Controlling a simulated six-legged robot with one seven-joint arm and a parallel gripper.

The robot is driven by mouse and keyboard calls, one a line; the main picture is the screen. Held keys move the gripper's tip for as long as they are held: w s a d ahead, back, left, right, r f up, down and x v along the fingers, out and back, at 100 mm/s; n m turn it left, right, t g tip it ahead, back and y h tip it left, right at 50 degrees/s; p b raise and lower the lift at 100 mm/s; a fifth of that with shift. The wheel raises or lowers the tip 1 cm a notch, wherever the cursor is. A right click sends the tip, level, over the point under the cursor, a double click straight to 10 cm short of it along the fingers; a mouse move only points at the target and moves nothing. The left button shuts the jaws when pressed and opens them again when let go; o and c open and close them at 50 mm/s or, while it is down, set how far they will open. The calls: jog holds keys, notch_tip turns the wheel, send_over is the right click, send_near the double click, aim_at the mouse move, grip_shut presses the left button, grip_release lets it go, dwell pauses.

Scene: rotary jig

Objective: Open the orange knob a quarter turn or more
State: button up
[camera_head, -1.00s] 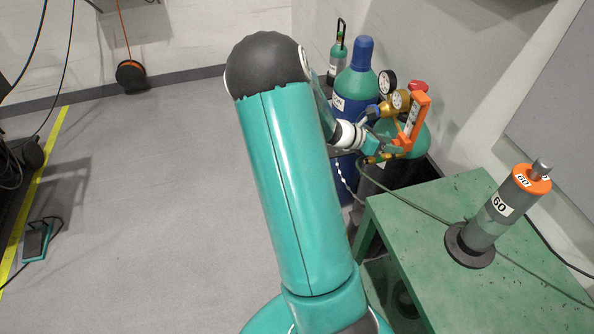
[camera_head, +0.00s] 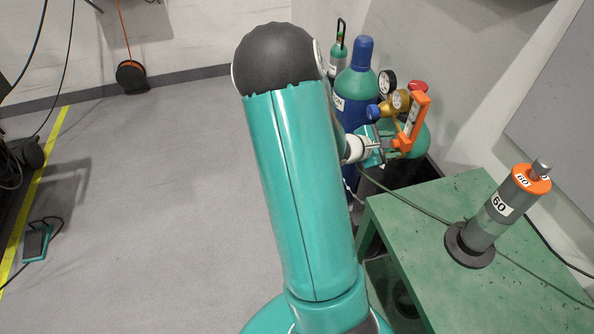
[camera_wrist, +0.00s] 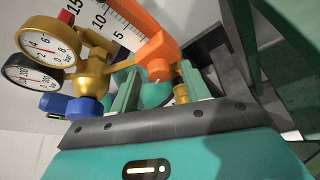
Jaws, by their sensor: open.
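The orange knob (camera_wrist: 158,62) sits at the lower end of the orange-framed flow meter with a white numbered scale. In the head view the orange knob (camera_head: 402,141) shows at the foot of the same meter, partly behind my gripper (camera_head: 379,147). In the wrist view my gripper (camera_wrist: 160,88) is open, with one green finger to the left of the knob and one to the right. I cannot tell whether either finger touches the knob.
A brass regulator with two round gauges (camera_wrist: 49,45) and a blue knob (camera_wrist: 84,109) is close on the left. Gas cylinders (camera_head: 356,85) stand by the wall. A green table (camera_head: 420,215) with a grey orange-topped cylinder (camera_head: 495,220) is at right.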

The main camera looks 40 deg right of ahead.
jog(key=shift+m, duration=0.5)
jog(key=w+a+r+m+t+y, duration=0.1)
jog(key=a+r+m+y, duration=0.1)
jog(key=a, duration=0.8)
jog(key=w+a+r+m+t+y, duration=0.1)
jog(key=a+r+m+y, duration=0.1)
jog(key=a, duration=0.9)
jog(key=w+a+r+m+t+y, duration=0.1)
jog(key=w+a+r+m+y, duration=0.1)
jog(key=a+r, duration=0.4)
jog(key=a+y, duration=0.1)
jog(key=a, duration=0.4)
jog(key=shift+m+t+y, duration=0.4)
jog(key=shift+w, duration=0.15)
jog(key=a+r+t+y, duration=0.2)
jog(key=a+r+y, duration=0.1)
jog(key=a, duration=0.5)
jog(key=a+r+t+y, duration=0.2)
jog(key=a+r, duration=0.4)
jog(key=a, duration=0.3)
jog(key=shift+s+m+t+y, duration=0.25)
jog(key=shift+m+t+y, duration=0.15)
jog(key=shift+t, duration=0.3)
jog(key=shift+c, duration=1.2)
jog(key=shift+w+d, duration=0.1)
